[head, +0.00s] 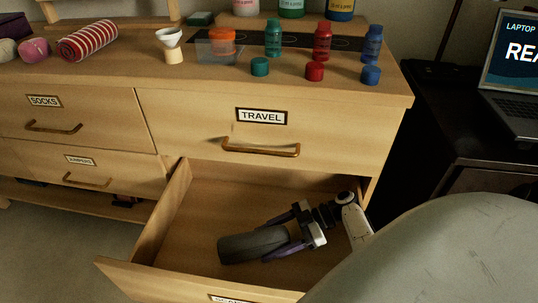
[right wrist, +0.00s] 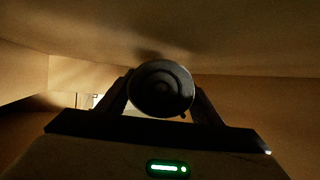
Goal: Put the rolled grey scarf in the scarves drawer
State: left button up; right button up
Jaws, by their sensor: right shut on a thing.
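The rolled grey scarf (head: 252,245) is a dark grey roll inside the open lower drawer, low over its floor. My right gripper (head: 285,240) reaches into that drawer and is shut on the scarf near its right end. In the right wrist view the scarf's spiral end (right wrist: 162,88) sits between the fingers of my right gripper (right wrist: 162,95). I cannot tell whether the scarf touches the drawer floor. The open drawer (head: 150,278) is pulled out below the TRAVEL drawer; its label is mostly cut off at the bottom edge. My left gripper is not in view.
The TRAVEL drawer (head: 190,120), SOCKS drawer (head: 95,105) and a smaller drawer (head: 120,177) are shut. A laptop (head: 515,95) is at the right.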

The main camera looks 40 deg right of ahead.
jog(key=shift+f+b, duration=0.35)
jog(key=shift+b, duration=0.1)
jog(key=o, duration=1.3)
